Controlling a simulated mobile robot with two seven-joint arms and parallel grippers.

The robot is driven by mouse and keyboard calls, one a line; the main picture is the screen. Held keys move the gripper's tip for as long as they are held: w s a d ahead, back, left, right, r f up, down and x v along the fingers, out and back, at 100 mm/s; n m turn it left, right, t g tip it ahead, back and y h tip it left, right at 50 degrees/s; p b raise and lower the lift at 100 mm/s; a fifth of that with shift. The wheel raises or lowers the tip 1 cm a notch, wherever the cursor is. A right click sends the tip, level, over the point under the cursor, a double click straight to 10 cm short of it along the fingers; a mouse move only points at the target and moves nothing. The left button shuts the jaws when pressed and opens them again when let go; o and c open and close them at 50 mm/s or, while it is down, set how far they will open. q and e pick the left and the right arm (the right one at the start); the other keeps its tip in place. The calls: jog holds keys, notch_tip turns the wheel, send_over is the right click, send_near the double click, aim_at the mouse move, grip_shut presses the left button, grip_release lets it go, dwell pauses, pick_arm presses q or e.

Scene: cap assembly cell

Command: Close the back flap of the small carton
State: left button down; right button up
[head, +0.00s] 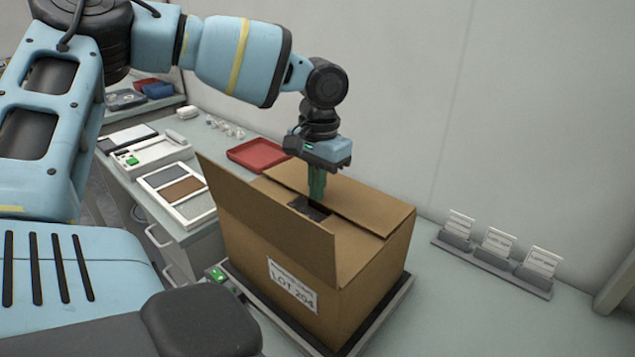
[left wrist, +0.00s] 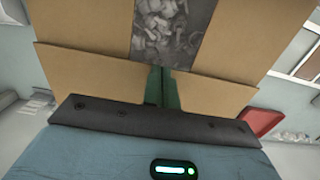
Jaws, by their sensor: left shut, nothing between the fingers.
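The small carton (head: 340,297) stands on a dark platform, with a LOT 204 label on its near side. Its back flap (head: 365,207) lies folded inward, low and nearly flat over the side flaps. The two side flaps are folded in, with a gap between them showing dark grey contents (left wrist: 172,30). The front flap (head: 265,215) stands up, tilted outward. My left gripper (head: 316,197) points down, shut and empty, with its green fingertips at the back flap's free edge. The fingers (left wrist: 161,88) also cover part of that flap in the left wrist view. Contact is unclear. My right gripper is out of view.
A red tray (head: 259,154) lies behind the carton at left. A partitioned white tray (head: 178,190) is on the left bench. A rack of cards (head: 495,250) stands at right by the wall.

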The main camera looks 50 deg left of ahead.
pick_arm(q)
jog(key=shift+s+f+t, duration=0.25)
jog(key=shift+f+t, duration=0.15)
jog(key=shift+f, duration=0.25)
jog(key=shift+s+d+f, duration=0.1)
jog(key=shift+s+f, duration=0.1)
jog(key=shift+f, duration=0.05)
jog(key=shift+w+r+p, duration=0.2)
jog(key=shift+r+p, duration=0.1)
jog(key=shift+r, duration=0.5)
